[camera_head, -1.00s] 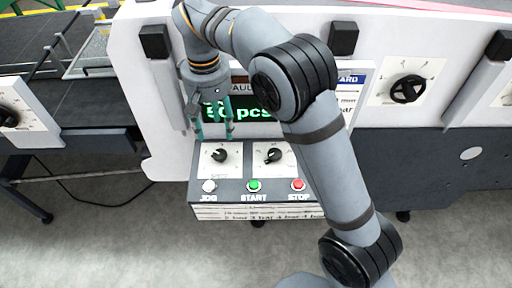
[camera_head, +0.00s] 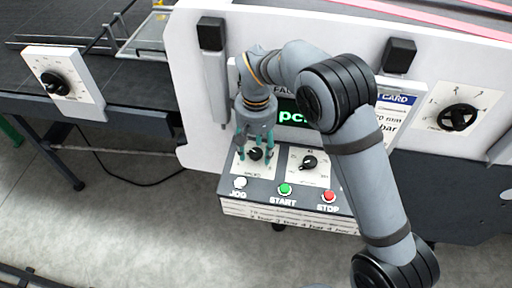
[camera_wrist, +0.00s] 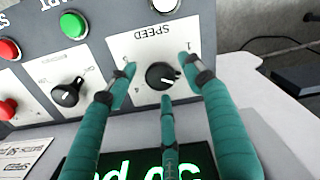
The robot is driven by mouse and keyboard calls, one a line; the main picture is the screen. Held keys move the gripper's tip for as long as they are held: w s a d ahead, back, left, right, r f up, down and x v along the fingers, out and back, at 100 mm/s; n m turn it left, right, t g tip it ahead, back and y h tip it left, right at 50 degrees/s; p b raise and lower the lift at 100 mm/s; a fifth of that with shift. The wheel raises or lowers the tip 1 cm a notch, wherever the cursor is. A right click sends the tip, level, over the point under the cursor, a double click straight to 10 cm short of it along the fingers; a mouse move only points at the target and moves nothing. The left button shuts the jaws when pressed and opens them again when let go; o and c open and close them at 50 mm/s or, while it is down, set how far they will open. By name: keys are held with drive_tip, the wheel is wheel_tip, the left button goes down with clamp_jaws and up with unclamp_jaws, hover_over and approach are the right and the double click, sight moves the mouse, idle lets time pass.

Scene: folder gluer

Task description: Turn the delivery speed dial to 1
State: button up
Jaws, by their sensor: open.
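A black speed dial (camera_head: 255,154) sits on a white plate on the control box. In the wrist view the dial (camera_wrist: 160,76) shows upside down, with the word SPEED and printed numbers, among them 1 and 4. A white mark shows at the knob's right side in that view, on the side where the 1 is printed. My gripper (camera_head: 254,149) points down over this dial. In the wrist view its teal fingers (camera_wrist: 160,80) are open and spread around the knob, with a gap on each side. I cannot tell whether the fingertips touch the plate.
A second black dial (camera_head: 308,162) is close on the right. White JOG (camera_head: 239,183), green START (camera_head: 285,189) and red STOP (camera_head: 328,196) buttons line the box's front. A lit green display (camera_wrist: 140,165) is behind. Other dials are at far left (camera_head: 55,83) and right (camera_head: 457,117).

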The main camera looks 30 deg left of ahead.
drive_tip(key=c, duration=1.1)
drive_tip(key=shift+c, duration=0.2)
